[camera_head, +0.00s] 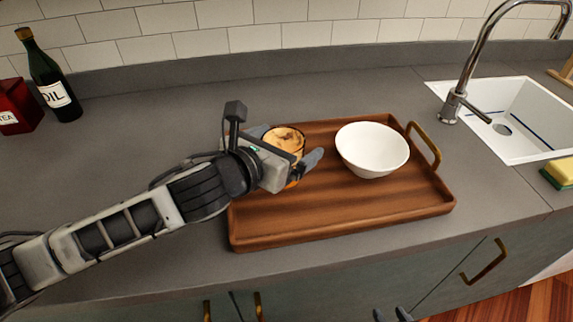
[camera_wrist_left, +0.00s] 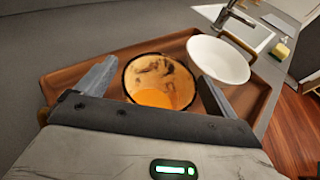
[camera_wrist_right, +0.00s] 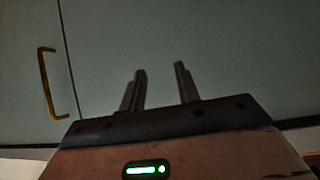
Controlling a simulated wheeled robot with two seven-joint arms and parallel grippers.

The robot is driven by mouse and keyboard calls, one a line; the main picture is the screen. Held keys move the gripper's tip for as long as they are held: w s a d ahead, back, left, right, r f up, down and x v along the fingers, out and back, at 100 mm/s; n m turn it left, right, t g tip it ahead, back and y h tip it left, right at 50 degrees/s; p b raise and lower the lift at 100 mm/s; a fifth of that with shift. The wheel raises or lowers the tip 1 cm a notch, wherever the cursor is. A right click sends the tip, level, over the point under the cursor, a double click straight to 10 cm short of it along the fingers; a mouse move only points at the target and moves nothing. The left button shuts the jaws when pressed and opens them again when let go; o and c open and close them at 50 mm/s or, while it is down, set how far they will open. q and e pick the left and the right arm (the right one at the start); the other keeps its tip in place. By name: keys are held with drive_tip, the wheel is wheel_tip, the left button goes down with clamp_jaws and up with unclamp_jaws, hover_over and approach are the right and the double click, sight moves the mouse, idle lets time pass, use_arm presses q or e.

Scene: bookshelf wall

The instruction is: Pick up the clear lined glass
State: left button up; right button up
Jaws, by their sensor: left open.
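The glass (camera_head: 284,138) stands at the left end of the wooden tray (camera_head: 340,215), partly hidden by my left gripper (camera_head: 291,146). In the left wrist view the glass (camera_wrist_left: 160,80) looks round and dark-rimmed, with a mottled brown and orange inside; lines on its wall cannot be made out. My left gripper's fingers are open, one on each side of the glass. I cannot tell whether they touch it. My right gripper (camera_wrist_right: 160,70) is open and empty, low in front of the cabinet doors; its fingertips show at the bottom of the head view.
A white bowl (camera_head: 372,148) stands on the tray right of the glass. The tray has a brass handle (camera_head: 424,146) at its right end. An oil bottle (camera_head: 50,80) and red tea box (camera_head: 17,107) stand far left. A sink (camera_head: 525,125), faucet (camera_head: 455,100) and sponge (camera_head: 560,172) are right.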

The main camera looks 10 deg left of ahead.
use_arm(q)
drive_tip(key=shift+s, duration=0.1)
drive_tip(key=c, duration=1.6)
use_arm(e)
drive_tip(key=shift+s+f, duration=0.15)
drive_tip(key=shift+s, duration=0.1)
use_arm(q)
drive_tip(key=shift+r, duration=0.15)
